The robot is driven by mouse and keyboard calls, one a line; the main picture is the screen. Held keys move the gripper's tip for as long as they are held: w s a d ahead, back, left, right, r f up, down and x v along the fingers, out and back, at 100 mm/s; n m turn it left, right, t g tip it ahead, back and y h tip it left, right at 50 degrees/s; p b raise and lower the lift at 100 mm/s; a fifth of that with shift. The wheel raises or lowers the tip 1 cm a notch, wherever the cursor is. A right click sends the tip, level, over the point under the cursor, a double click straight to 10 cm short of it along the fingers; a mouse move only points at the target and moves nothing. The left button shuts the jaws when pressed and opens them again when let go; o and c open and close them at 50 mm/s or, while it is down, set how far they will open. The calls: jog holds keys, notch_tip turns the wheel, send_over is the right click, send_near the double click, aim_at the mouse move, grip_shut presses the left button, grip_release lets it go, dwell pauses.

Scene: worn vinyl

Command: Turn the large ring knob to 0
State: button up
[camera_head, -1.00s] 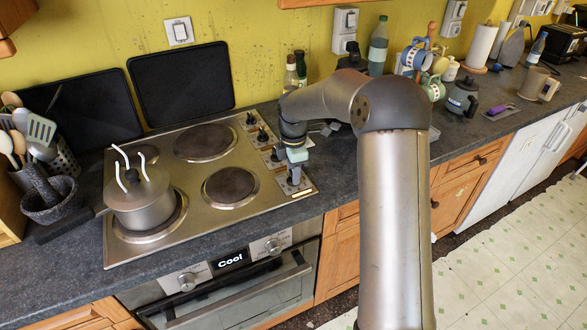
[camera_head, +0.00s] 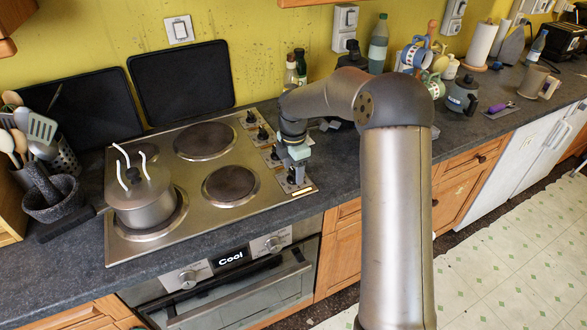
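The steel cooktop (camera_head: 247,209) has a column of dark knobs on its right side. The rear knob (camera_head: 251,117) and the second knob (camera_head: 263,133) are in clear view. The third knob (camera_head: 275,154) is just left of my gripper. My gripper (camera_head: 296,178) points down at the front end of the column, at the nearest knob. Its fingers largely hide that knob, and whether they touch it is too small to tell. I cannot read the knob markings or tell which one is for the large ring.
A lidded pot (camera_head: 143,199) stands on the front left ring. The front right ring (camera_head: 230,185) and rear ring (camera_head: 205,141) are bare. Bottles (camera_head: 300,65) stand behind my wrist. The oven panel (camera_head: 232,258) below reads "Cool".

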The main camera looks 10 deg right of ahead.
aim_at(293, 171)
notch_tip(293, 171, up, 17)
jog(key=b, duration=0.1)
jog(key=shift+r, duration=0.2)
dwell(0.5)
jog(key=shift+s, duration=0.1)
jog(key=s+f+m, duration=0.3)
jog(key=s+m, duration=0.4)
jog(key=s, duration=0.4)
jog(key=s+f+m, duration=0.4)
jog(key=s+m, duration=0.3)
jog(key=s, duration=0.5)
jog(key=s+f+m, duration=0.3)
jog(key=s+m, duration=0.4)
jog(key=s, duration=0.5)
jog(key=shift+s+f+t, duration=0.25)
jog(key=shift+f+t, duration=0.05)
jog(key=shift+f, duration=0.1)
